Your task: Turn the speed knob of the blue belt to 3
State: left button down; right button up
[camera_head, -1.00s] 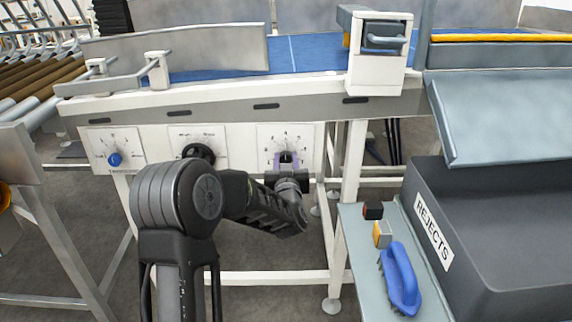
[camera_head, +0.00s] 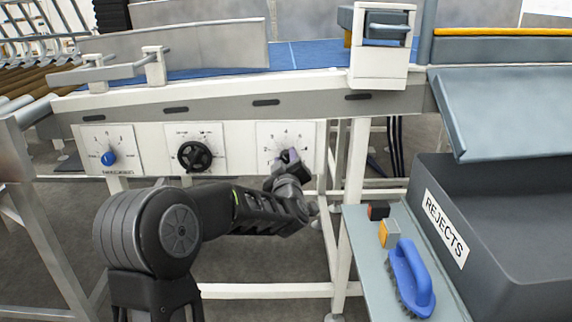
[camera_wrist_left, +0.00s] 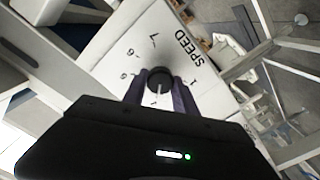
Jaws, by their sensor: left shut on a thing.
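The blue belt (camera_head: 305,54) runs along the top of the white conveyor frame. On the front panel, the right-hand dial plate (camera_head: 264,131) has numbers around its knob. My left gripper (camera_head: 289,158) is at this plate and covers most of its knob. In the left wrist view, the plate reads SPEED, and a round dark knob (camera_wrist_left: 160,79) with a pale pointer line sits between the fingers of my left gripper (camera_wrist_left: 161,92). The fingers are shut on the knob. The pointer line runs towards the bottom of the picture; the number it marks is unclear. My right gripper is out of view.
A black handwheel dial (camera_head: 195,156) and a blue knob (camera_head: 108,158) sit further left on the panel. At the right stand a dark REJECTS bin (camera_head: 490,225) and a shelf (camera_head: 358,250) with a blue brush (camera_head: 410,278) and two buttons. A white leg stands right of the dial.

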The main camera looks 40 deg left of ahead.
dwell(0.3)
pick_arm(q)
jog(key=c, duration=1)
grip_release()
jog(key=shift+s, duration=0.1)
jog(key=v, duration=0.7)
jog(key=shift+s+d+p, duration=0.25)
jog(key=shift+p, duration=0.1)
